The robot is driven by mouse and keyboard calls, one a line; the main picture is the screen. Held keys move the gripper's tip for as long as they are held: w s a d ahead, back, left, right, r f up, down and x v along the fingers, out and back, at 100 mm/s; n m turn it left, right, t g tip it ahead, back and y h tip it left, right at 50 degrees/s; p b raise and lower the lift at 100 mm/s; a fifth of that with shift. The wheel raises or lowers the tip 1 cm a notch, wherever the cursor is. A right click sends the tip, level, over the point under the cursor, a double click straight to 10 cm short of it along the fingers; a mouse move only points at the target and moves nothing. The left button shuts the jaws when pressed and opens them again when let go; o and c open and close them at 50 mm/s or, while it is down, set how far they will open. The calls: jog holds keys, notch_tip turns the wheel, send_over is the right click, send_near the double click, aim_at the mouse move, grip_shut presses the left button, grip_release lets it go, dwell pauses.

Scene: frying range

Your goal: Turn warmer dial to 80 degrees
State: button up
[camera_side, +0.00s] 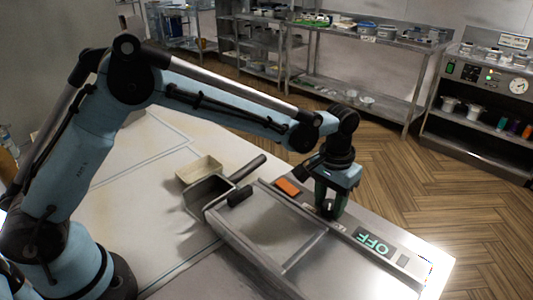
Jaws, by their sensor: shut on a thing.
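The warmer (270,235) is a low grey metal unit at the lower right of the table. Its front strip carries an upside-down display (373,243) that reads OFF in green. My gripper (328,208) points down onto this strip, to the left of the display. It is shut on the warmer dial, which is mostly hidden by the fingers. The dial's angle cannot be read. An orange patch (288,187) lies on the strip to the left of my gripper.
A grey scoop-like pan (208,190) with a dark handle lies against the warmer's left end. A small beige tray (199,168) is behind it. The table (130,205) is clear at the left. Metal shelves (370,35) stand across the floor.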

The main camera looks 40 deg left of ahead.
aim_at(328, 202)
jog(key=m, duration=0.4)
jog(key=shift+m, duration=0.3)
dwell(0.3)
jog(key=o, duration=1.1)
jog(key=shift+c, duration=0.2)
notch_tip(328, 202, up, 12)
jog(key=shift+a, duration=0.2)
jog(key=shift+w, duration=0.1)
jog(key=shift+a+r, duration=0.1)
